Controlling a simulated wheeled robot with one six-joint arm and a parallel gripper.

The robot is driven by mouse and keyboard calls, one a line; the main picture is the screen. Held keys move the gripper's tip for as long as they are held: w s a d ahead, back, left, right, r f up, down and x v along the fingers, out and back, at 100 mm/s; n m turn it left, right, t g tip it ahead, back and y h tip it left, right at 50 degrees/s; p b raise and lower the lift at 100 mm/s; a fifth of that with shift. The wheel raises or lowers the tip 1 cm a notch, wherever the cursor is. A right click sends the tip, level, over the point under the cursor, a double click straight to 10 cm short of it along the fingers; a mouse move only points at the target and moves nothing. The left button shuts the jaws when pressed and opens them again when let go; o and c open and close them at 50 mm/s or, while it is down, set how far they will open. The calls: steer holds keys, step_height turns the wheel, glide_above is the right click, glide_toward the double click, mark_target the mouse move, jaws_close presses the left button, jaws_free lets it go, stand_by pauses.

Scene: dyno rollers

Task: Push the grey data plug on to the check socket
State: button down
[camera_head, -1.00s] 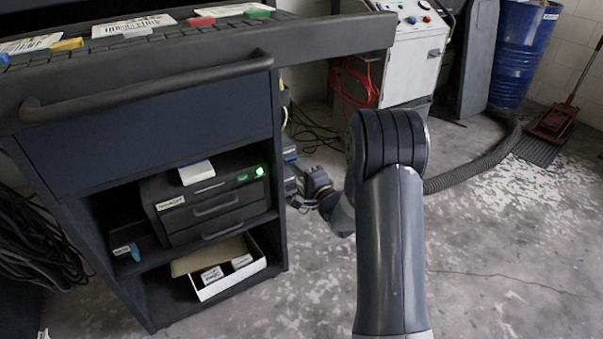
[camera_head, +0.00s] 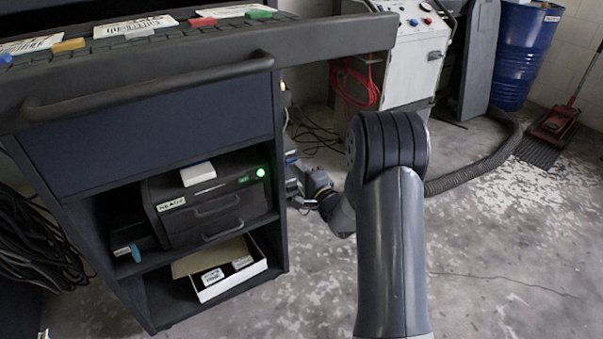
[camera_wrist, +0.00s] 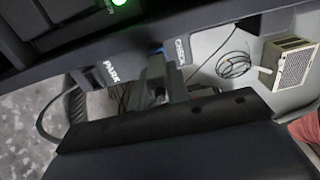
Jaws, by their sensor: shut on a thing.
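My gripper (camera_wrist: 160,88) reaches up to the cart's side panel in the wrist view, shut on a grey piece that I take to be the grey data plug (camera_wrist: 155,68). The plug is mostly hidden between the fingers, with a bit of blue beyond it. The CHECK label (camera_wrist: 180,52) is just right of the plug; the check socket is hidden, so I cannot tell how far on the plug is. The PARK label (camera_wrist: 112,71) is to the left. In the head view my gripper (camera_head: 298,184) is small and close beside the cart's right side.
The dark cart (camera_head: 140,150) holds a drawer unit with a lit green lamp (camera_head: 260,172) and an open carton (camera_head: 232,283) below. A dark cable (camera_wrist: 45,125) loops left of my gripper.

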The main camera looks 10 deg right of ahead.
steer(key=shift+w+a, duration=0.2)
steer(key=shift+w, duration=0.3)
steer(key=c, duration=1.3)
jaws_free()
steer(key=p+v, duration=0.1)
steer(key=v, duration=0.9)
steer(key=shift+s+d, duration=0.15)
steer(key=shift+s, duration=0.25)
steer(key=b+x, duration=0.1)
steer(key=x, duration=1)
steer(key=shift+s+d, duration=0.1)
steer(key=shift+s, duration=0.3)
